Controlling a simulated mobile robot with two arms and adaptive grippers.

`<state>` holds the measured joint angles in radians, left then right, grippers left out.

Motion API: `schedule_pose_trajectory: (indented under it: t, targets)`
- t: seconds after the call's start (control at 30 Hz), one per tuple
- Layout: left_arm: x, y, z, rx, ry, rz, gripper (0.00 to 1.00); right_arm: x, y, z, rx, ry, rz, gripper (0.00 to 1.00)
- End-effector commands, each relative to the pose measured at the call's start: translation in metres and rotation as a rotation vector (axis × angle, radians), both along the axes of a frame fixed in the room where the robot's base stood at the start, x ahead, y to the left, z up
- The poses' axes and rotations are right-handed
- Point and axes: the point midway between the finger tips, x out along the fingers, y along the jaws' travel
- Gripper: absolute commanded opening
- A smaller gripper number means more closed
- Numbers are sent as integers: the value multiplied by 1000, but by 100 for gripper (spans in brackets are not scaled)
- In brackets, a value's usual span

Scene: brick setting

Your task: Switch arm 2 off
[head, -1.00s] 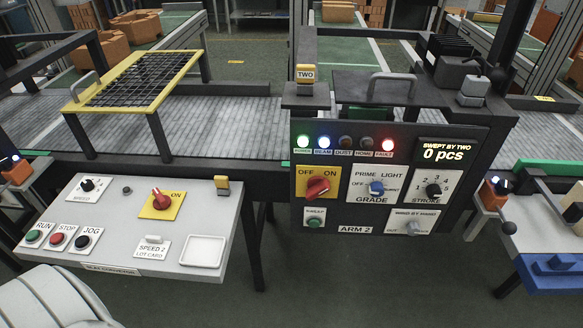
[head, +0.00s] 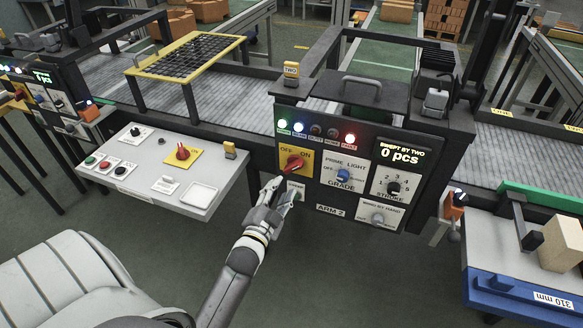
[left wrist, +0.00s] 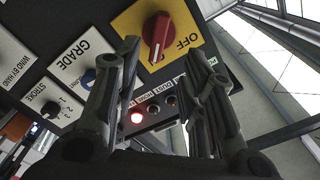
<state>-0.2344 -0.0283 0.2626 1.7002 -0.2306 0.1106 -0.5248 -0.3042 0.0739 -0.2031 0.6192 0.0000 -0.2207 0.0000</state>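The ARM 2 panel (head: 330,195) stands at the centre of the head view. Its red OFF/ON knob (head: 293,164) sits on a yellow plate (head: 285,150), with the handle slanting up toward ON. My left gripper (head: 280,186) is just below the knob, in front of the panel, and holds nothing. In the left wrist view the panel appears upside down. There the left gripper's fingers (left wrist: 163,55) are open, with the red knob (left wrist: 157,38) showing between and beyond their tips; I see no clear contact. My right gripper is not in view.
Green, blue and red FAULT (head: 350,139) lamps glow above the plate. The blue GRADE knob (head: 343,178) and STROKE knob (head: 393,188) are close on the right.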

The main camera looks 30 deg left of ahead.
Motion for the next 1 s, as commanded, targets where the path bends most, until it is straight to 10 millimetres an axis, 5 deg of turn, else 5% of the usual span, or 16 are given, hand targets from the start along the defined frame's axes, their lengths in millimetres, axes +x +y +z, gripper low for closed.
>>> schedule_pose_trajectory:
  t: [0.5, 1.0]
  targets:
    - [80, 19, 0, -2, 1, 0, 38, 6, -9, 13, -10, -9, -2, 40]
    - [92, 22, -1, -2, 2, -1, 36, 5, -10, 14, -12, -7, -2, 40]
